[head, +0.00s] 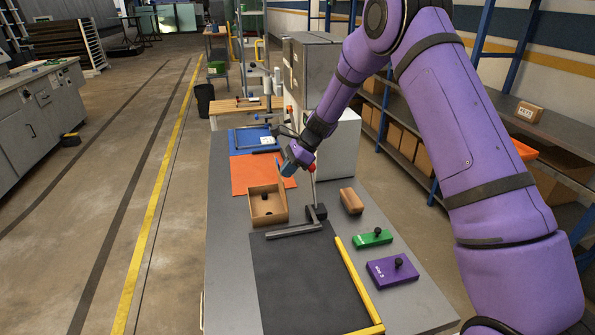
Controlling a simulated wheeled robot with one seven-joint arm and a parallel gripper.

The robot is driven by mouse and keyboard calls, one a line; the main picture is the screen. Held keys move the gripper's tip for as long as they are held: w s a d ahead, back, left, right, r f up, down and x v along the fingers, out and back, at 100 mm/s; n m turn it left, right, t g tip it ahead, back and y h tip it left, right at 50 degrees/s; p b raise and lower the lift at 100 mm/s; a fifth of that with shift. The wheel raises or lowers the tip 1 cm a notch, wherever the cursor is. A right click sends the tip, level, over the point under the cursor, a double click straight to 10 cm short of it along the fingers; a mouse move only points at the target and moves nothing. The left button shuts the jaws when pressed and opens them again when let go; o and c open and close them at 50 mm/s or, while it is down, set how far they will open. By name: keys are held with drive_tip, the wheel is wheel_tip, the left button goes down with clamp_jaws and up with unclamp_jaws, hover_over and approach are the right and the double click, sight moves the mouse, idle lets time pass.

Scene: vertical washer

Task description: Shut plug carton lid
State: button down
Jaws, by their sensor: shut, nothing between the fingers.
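The plug carton (281,211) is a small brown box on the grey bench, left of centre in the head view. It stands open, and small dark items show inside it. A brown panel, seemingly its lid, stands raised toward the far side; its exact angle is hard to tell. My gripper (287,168) is shut and empty. It appears above and just beyond the carton's far right side, over the orange mat's edge, apart from the carton as far as I can see.
A dark stand with a red-topped post (316,211) is close right of the carton. A brown block (351,201), a green box (373,238) and a purple box (392,270) lie to the right. A black mat (300,275) with yellow edging lies in front. Orange (250,172) and blue mats lie behind.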

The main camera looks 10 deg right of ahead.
drive_tip(key=a+f+h, duration=0.3)
drive_tip(key=a+h, duration=0.1)
drive_tip(key=h, duration=0.1)
drive_tip(key=a+f+h, duration=0.3)
drive_tip(key=a+h, duration=0.2)
drive_tip(key=a+f+h, duration=0.3)
drive_tip(key=a+h, duration=0.1)
drive_tip(key=h, duration=0.1)
drive_tip(key=shift+a+f, duration=0.25)
drive_tip(key=shift+a, duration=0.05)
drive_tip(key=shift+a+f, duration=0.15)
drive_tip(key=shift+f, duration=0.55)
drive_tip(key=shift+r, duration=0.1)
